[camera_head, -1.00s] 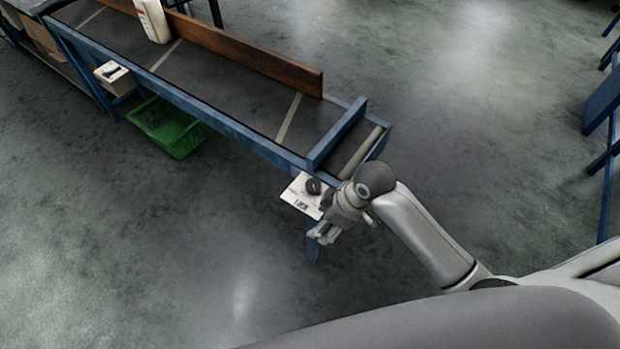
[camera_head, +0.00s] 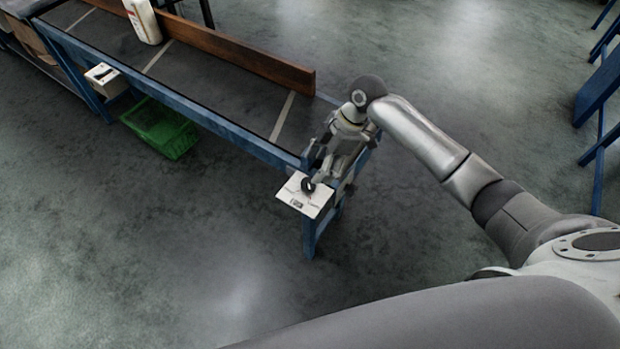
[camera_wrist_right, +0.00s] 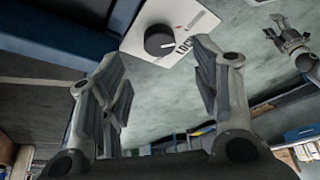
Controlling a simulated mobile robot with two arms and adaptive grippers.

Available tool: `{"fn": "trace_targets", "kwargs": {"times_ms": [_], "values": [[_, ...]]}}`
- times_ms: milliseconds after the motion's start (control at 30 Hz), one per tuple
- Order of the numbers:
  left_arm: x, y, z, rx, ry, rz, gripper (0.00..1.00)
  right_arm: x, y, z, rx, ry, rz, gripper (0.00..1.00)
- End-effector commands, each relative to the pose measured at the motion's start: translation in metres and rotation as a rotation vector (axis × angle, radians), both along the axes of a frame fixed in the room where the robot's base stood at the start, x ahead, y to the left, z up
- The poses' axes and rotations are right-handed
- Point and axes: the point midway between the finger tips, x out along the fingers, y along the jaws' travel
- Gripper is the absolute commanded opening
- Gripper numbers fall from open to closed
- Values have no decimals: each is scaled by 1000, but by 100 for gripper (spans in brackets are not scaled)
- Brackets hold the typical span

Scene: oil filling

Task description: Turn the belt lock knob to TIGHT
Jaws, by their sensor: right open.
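The belt lock knob (camera_head: 308,184) is a round black knob on a white panel (camera_head: 297,204) at the near end of the blue-framed conveyor. In the right wrist view the knob (camera_wrist_right: 158,40) has a white mark, and printed words, one reading "LOCK", show on the panel (camera_wrist_right: 184,14). My right gripper (camera_head: 322,180) is beside the knob in the head view, its fingers pointing toward the panel. In the wrist view its open fingers (camera_wrist_right: 157,70) are spread either side below the knob, with nothing between them. A jointed grey shape, apparently my left gripper (camera_wrist_right: 283,38), shows small at upper right.
The conveyor (camera_head: 238,95) carries a brown guide board (camera_head: 240,60) and a white jug (camera_head: 143,20). Another white box (camera_head: 104,78) with a black part is on its side, above a green crate (camera_head: 162,128). Floor in front is clear.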

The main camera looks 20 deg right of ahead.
Motion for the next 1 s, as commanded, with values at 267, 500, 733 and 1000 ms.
{"fn": "trace_targets", "kwargs": {"times_ms": [267,500,733,1000], "values": [[-1,0,6,0,2,0,58,2,20,-47,0,2,-2,57],[-1,0,7,0,2,0,58,3,27,-65,-1,0,-2,57],[-1,0,7,0,2,0,58,3,27,-67,-1,0,-1,57],[-1,0,7,0,2,0,58,3,27,-66,-1,0,-2,29]]}}
